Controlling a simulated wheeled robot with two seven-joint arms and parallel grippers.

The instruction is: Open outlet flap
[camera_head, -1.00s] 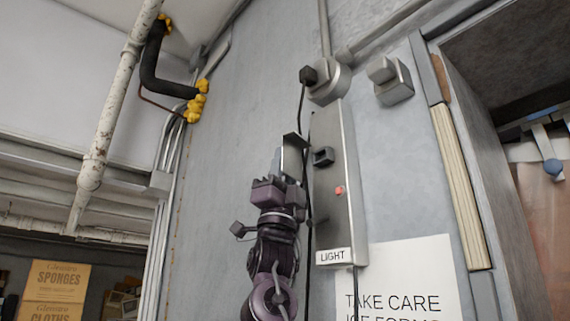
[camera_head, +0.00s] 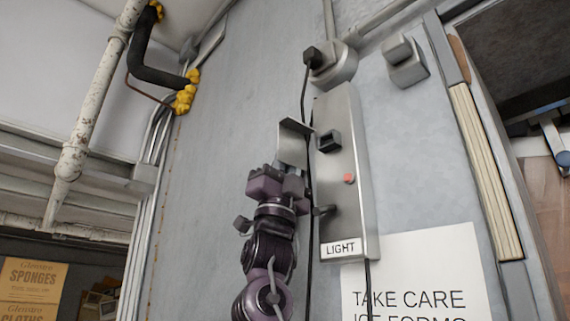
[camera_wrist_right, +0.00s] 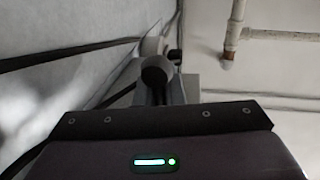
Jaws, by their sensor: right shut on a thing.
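The grey wall panel (camera_head: 345,215) labelled LIGHT has a black socket (camera_head: 328,141) and a small red button (camera_head: 349,178). A thin grey plate with a dark top edge, which looks like the outlet flap (camera_head: 292,146), stands out at the left of the socket. My right gripper (camera_head: 280,180) reaches up from below and is shut at the plate's lower edge; the exact contact is hidden. In the right wrist view, a dark round-ended piece (camera_wrist_right: 155,76) shows in front of the gripper body, partly blurred. My left gripper is not in view.
A black plug (camera_head: 311,57) and its cord hang from a round box above, with the cord passing between gripper and panel. A dark lever (camera_head: 324,210) sticks out of the panel. A TAKE CARE sign (camera_head: 420,265) is lower right. Pipes run at left.

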